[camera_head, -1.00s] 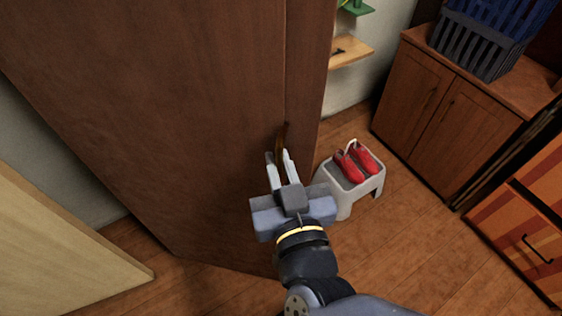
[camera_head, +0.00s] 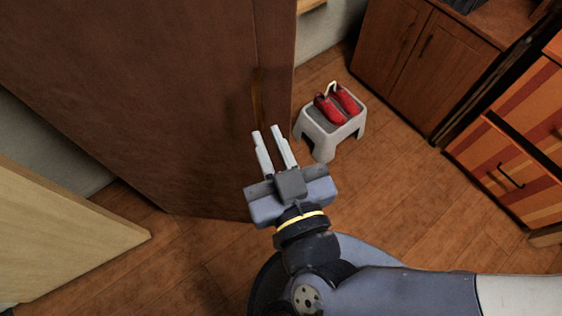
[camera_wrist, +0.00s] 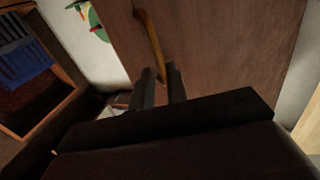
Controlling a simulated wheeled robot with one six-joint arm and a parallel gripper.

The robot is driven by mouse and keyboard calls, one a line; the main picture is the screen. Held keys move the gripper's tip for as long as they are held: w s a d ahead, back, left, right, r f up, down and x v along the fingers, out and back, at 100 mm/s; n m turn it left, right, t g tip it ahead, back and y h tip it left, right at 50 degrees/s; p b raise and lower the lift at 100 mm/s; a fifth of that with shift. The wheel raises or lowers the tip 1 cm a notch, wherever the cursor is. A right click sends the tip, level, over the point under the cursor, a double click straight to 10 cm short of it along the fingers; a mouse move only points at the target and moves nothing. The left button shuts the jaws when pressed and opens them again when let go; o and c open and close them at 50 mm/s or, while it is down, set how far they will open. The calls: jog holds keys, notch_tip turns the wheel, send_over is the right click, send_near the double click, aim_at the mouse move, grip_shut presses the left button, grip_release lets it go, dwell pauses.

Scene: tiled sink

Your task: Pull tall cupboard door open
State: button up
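The tall brown cupboard door (camera_head: 150,90) fills the left and middle of the head view. Its slim yellow-brown handle (camera_head: 257,95) stands upright near the door's right edge. The handle also shows in the wrist view (camera_wrist: 149,38), slanting down toward my fingers. My gripper (camera_head: 265,131) is open, its two pale fingers apart and pointing at the handle. The fingertips are just below the handle's lower end in the head view. I see no grip on it, and whether a finger touches it I cannot tell. No open gap at the door is clear.
A grey stool (camera_head: 320,143) with red shoes (camera_head: 330,109) stands right of the cupboard. A low wooden cabinet (camera_head: 425,60) and an orange-brown drawer unit (camera_head: 515,160) are at the right. A pale wooden panel (camera_head: 60,230) is at lower left. Wooden floor (camera_head: 400,190) is clear between.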

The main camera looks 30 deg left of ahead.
jog(key=shift+v, duration=2.1)
jog(key=shift+c, duration=0.2)
